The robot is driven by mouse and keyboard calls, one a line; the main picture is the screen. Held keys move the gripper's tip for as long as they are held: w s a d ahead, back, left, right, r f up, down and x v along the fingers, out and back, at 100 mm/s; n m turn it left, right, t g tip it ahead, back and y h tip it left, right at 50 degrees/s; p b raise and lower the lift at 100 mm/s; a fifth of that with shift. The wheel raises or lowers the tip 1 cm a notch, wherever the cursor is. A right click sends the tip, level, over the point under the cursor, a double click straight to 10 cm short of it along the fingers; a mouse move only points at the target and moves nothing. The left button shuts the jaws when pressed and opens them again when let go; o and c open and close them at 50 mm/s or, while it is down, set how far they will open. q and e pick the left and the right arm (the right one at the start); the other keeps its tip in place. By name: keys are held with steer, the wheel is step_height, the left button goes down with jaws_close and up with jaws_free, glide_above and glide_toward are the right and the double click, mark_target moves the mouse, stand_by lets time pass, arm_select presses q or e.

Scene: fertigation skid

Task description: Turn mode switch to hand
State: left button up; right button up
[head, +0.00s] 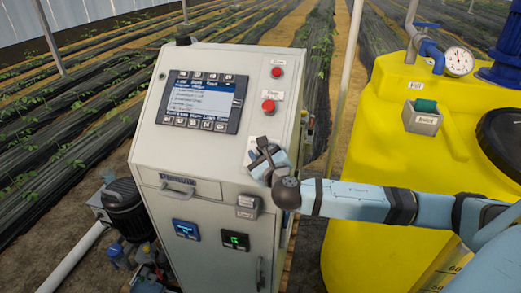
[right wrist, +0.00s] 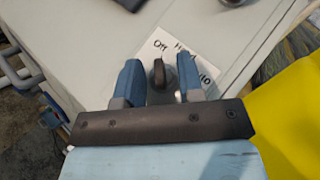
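The mode switch (right wrist: 158,72) is a dark knob on a white label (right wrist: 165,48) on the cabinet's sloped face. In the right wrist view the label reads "Off" at left, with partly hidden words starting "H" and ending "to" toward the right. The knob points roughly toward the top of that view, near "Off". My right gripper (right wrist: 160,75) is open, with one blue finger on each side of the knob and a visible gap on both sides. In the head view the right gripper (head: 264,155) is at the panel's lower right and largely hides the switch. My left gripper is not in view.
The grey cabinet (head: 160,150) has a screen (head: 199,101), a red button (head: 268,106) and a smaller red one (head: 277,72) above the gripper. A small box (head: 247,206) juts out below it. A yellow tank (head: 385,140) stands close at right, behind my right arm.

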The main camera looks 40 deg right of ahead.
steer(key=shift+w, duration=0.1)
steer(key=c, duration=0.6)
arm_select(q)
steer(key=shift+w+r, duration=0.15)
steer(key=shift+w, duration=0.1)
arm_select(e)
jaws_close()
